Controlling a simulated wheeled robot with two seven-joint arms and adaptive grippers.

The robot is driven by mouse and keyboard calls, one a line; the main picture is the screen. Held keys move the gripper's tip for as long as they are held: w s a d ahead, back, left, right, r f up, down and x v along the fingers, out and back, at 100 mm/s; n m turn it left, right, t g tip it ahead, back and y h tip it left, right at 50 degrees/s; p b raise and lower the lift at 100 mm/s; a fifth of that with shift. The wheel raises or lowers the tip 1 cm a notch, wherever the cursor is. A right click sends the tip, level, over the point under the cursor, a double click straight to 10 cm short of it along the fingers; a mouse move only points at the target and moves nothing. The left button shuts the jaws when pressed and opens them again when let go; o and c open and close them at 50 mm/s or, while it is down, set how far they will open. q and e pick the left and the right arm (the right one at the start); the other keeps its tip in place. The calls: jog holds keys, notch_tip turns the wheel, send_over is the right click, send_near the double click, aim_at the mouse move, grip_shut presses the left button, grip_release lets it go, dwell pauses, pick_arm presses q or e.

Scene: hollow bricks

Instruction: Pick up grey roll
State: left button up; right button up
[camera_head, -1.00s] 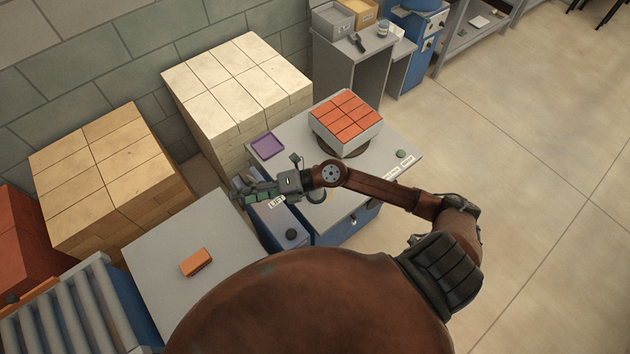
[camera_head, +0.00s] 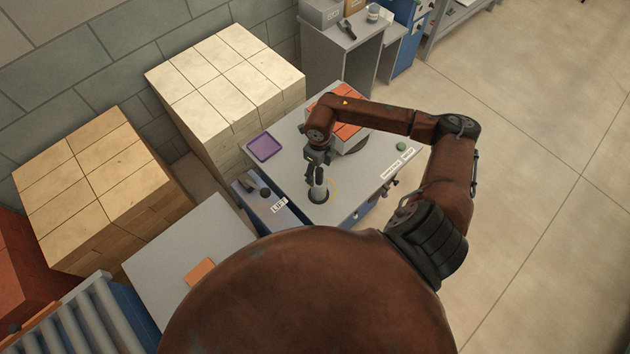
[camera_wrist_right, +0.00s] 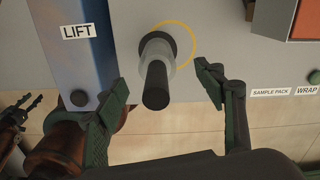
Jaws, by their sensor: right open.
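In the wrist view the grey roll (camera_wrist_right: 159,50) shows a pale translucent body with a dark core or handle pointing towards the camera. My right gripper (camera_head: 317,165) is above the roll. In the wrist view its two dark green fingers are spread, and my right gripper (camera_wrist_right: 162,80) is empty, with the roll's handle showing between the fingers. Dark claw-like parts, seemingly my left gripper (camera_wrist_right: 18,112), show at the left edge of the wrist view; their opening is unclear.
A blue panel labelled LIFT (camera_wrist_right: 88,55) lies beside the roll. A purple tray (camera_head: 264,147) is at the table's back left. A stack of orange bricks (camera_head: 350,131) stands behind my right arm. A green button (camera_head: 401,146) is near the right edge. Pale blocks (camera_head: 225,80) stand behind.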

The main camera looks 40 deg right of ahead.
aim_at(319, 182)
jog(key=shift+a+f, duration=0.15)
jog(key=shift+f, duration=0.65)
jog(key=f, duration=0.1)
jog(key=f+p, duration=0.1)
jog(key=shift+s+f, duration=0.35)
notch_tip(319, 182, down, 2)
jog(key=shift+a+f+p, duration=0.1)
jog(key=shift+f+p, duration=0.1)
jog(key=shift+p, duration=0.25)
jog(key=shift+f, duration=0.45)
jog(key=shift+c, duration=0.8)
jog(key=c, duration=1.2)
pick_arm(q)
jog(key=shift+s+r, duration=0.65)
jog(key=shift+r, duration=0.3)
pick_arm(e)
jog(key=shift+c, duration=1.3)
